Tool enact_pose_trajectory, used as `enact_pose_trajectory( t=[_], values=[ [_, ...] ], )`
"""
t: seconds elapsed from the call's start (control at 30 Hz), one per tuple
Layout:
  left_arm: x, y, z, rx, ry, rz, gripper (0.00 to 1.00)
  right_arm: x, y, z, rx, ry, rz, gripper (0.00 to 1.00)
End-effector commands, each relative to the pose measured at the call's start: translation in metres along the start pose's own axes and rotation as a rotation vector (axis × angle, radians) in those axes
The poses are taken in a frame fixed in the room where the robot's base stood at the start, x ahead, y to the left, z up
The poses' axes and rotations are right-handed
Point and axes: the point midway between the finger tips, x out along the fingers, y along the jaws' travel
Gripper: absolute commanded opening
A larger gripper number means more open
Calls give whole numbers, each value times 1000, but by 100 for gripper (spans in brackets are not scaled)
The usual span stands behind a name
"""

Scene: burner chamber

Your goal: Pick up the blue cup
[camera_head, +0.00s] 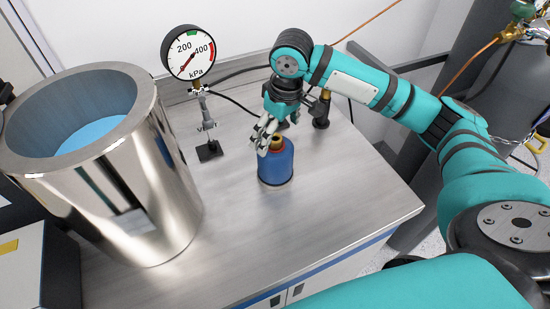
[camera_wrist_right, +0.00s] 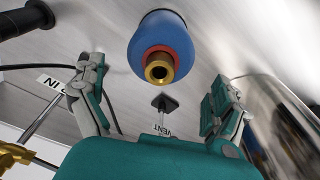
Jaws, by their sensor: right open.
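The blue cup (camera_head: 276,166) stands upright on the metal counter, with a brass fitting and a reddish ring at its top. In the right wrist view the blue cup (camera_wrist_right: 160,42) shows top first, its brass opening facing the camera, between and beyond the fingers. My right gripper (camera_head: 265,138) is at the cup's top in the head view. In the wrist view the right gripper (camera_wrist_right: 160,105) has its fingers spread wide, with nothing held between them. Whether a finger touches the cup cannot be told. My left gripper is not in view.
A large shiny metal vessel (camera_head: 160,200) stands left of the cup. A pressure gauge (camera_head: 188,53) on a stand is behind it. A small dark fitting (camera_head: 321,118) is behind right. The counter (camera_head: 340,185) is clear to the right and front.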

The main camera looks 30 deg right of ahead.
Motion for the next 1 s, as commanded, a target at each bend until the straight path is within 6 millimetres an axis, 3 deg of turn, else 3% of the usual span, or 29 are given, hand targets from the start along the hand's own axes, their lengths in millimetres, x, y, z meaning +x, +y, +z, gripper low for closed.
enact_pose_trajectory(
  t=[0.3,0.6,0.87,1.0],
  values=[
    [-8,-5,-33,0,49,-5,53,26,0,0,0,-2,-1,100],
    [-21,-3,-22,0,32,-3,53,67,0,-2,0,0,-1,100],
    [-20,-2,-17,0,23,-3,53,72,0,-1,-1,1,1,100],
    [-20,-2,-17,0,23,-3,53,72,0,-2,-1,1,0,84]
  ],
)
